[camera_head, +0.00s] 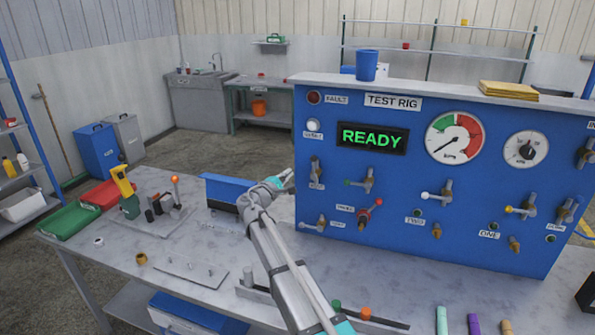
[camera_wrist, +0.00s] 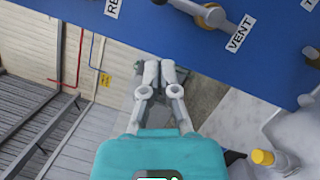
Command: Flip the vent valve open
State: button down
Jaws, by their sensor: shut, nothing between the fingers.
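The vent valve (camera_head: 316,167) is at the left end of the blue panel, above a small label. Its lever appears roughly upright there. In the wrist view the valve (camera_wrist: 210,15) shows at the top edge beside the VENT label (camera_wrist: 240,33); its grey lever runs up-left and is cut off by the frame. My gripper (camera_head: 288,177) is just left of the panel's left edge, near the valve's height. In the wrist view my gripper (camera_wrist: 166,68) is shut and empty, its fingertips side by side, apart from the valve and just off the panel edge.
The blue test rig panel (camera_head: 440,200) has several other valves and a green READY display (camera_head: 372,137). A lower fitting (camera_head: 321,221) sits below the vent valve. My arm crosses the grey bench (camera_head: 215,275).

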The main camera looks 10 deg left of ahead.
jog(key=v, duration=0.6)
jog(key=shift+b, duration=0.3)
jog(key=s+d+f+m+g, duration=0.3)
jog(key=d+f, duration=0.1)
jog(key=d, duration=0.4)
jog(key=s+d+f+m+g, duration=0.3)
jog(key=d+f+g, duration=0.1)
jog(key=d, duration=0.4)
jog(key=s+d+f+m+g, duration=0.3)
jog(key=d+f, duration=0.1)
jog(key=d, duration=0.4)
jog(key=s+d+f+m+g+y, duration=0.3)
jog(key=s+d+f+m+y, duration=0.1)
jog(key=s, duration=0.5)
jog(key=s+d+f+m+g+y, duration=0.4)
jog(key=s+y, duration=0.1)
jog(key=s, duration=0.5)
jog(key=shift+s+d+f, duration=0.25)
jog(key=shift+f, duration=0.15)
